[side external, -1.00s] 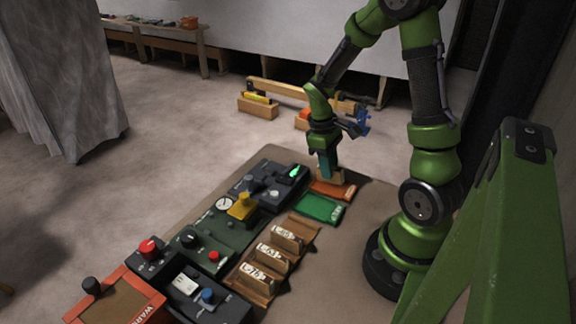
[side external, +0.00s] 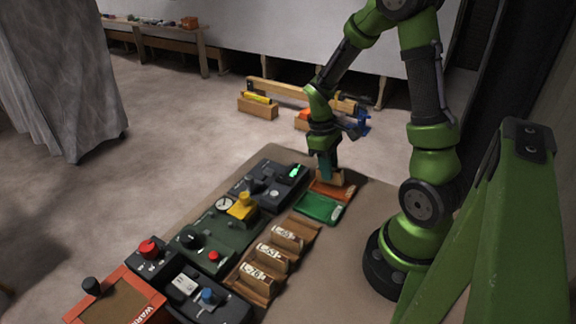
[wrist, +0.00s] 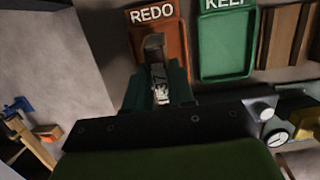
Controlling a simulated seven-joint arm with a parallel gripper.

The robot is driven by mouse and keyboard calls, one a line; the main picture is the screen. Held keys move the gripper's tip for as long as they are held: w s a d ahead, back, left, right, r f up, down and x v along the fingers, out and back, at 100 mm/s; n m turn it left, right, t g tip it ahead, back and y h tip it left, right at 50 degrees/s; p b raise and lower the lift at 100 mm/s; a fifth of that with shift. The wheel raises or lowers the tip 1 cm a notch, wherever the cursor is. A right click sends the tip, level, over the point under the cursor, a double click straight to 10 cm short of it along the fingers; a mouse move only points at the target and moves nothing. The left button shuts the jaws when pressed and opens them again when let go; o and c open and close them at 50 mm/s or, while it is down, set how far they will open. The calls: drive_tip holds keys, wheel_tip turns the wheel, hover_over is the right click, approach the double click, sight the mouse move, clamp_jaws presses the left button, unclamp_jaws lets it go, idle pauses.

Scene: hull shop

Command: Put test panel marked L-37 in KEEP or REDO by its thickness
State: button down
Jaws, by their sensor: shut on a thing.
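My gripper (side external: 326,166) is low over the orange REDO tray (side external: 333,192) and shut on a tan panel (side external: 332,178). In the wrist view the panel (wrist: 154,43) stands between the fingertips of my gripper (wrist: 158,85), over the REDO tray (wrist: 174,42). Its label is partly hidden, and seems to end in 37. I cannot tell whether the panel touches the tray floor. The green KEEP tray (side external: 319,208) lies beside it and looks empty; it also shows in the wrist view (wrist: 228,63). A gauge block (side external: 280,180) has a lit green display, unreadable here.
A wooden rack (side external: 262,262) holds several labelled panels in front of KEEP. Devices with knobs, a dial (side external: 223,203) and a yellow part (side external: 243,207) line the left of the bench. An orange-framed WARN tray (side external: 118,302) is at the near end. Bare bench lies right of the trays.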

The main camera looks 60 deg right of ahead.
drive_tip(key=shift+f, duration=0.5)
drive_tip(key=c, duration=0.9)
unclamp_jaws()
drive_tip(key=v, duration=1.6)
drive_tip(key=s+a+r+m+t, duration=0.1)
drive_tip(key=a+r+t, duration=0.1)
drive_tip(key=a, duration=0.4)
drive_tip(key=s+a+r+m+t+y, duration=0.1)
drive_tip(key=s+a+r+t, duration=0.1)
drive_tip(key=a+t, duration=0.2)
drive_tip(key=s+a+r+m+t+y, duration=0.1)
drive_tip(key=a+r+m+t, duration=0.1)
drive_tip(key=a, duration=0.6)
drive_tip(key=shift+s+a+t, duration=0.1)
drive_tip(key=shift+s+t, duration=0.15)
drive_tip(key=shift+t, duration=0.55)
